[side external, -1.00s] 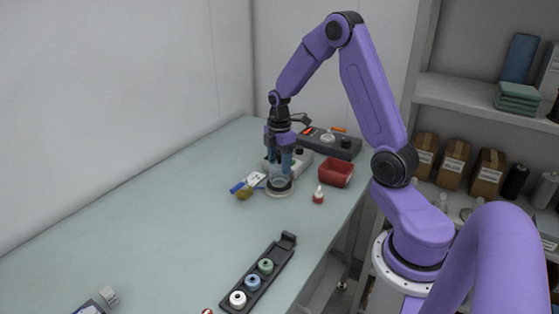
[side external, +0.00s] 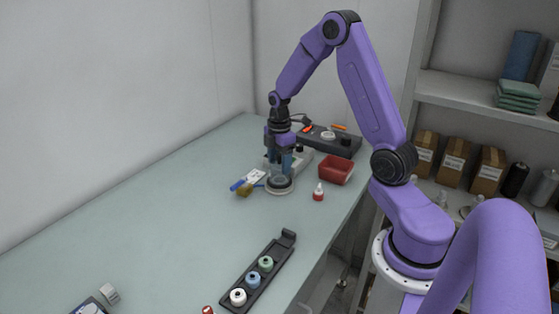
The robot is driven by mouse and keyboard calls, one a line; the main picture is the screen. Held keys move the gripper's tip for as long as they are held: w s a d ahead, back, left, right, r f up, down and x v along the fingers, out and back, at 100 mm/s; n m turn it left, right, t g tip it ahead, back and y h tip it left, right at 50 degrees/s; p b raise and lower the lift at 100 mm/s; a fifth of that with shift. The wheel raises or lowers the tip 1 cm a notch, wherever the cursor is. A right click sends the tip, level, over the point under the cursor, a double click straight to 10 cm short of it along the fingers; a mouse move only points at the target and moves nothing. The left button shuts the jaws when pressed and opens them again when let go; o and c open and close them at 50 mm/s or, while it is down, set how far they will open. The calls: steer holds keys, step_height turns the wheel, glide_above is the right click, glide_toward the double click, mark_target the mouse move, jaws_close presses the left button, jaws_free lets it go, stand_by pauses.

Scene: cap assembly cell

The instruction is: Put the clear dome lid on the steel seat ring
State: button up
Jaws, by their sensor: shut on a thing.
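My gripper (side external: 279,172) points straight down at the far part of the bench. Its blue fingers are shut on the clear dome lid (side external: 279,182), which is see-through and hard to make out. The lid is at the steel seat ring (side external: 279,189), a pale round base on the bench directly below the fingers. The lid appears to be at or just over the ring; I cannot tell whether it is fully seated. The fingers and the lid hide part of the ring.
A red bin (side external: 336,171) and a small red-and-white bottle (side external: 318,192) stand to the right. A blue-handled brush (side external: 246,187) lies close on the left. A black rack (side external: 256,275) with several spools lies nearer the camera. The bench's left middle is clear.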

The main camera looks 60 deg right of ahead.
steer(key=shift+f, duration=0.15)
steer(key=o, duration=1.1)
steer(key=shift+r, duration=3.5)
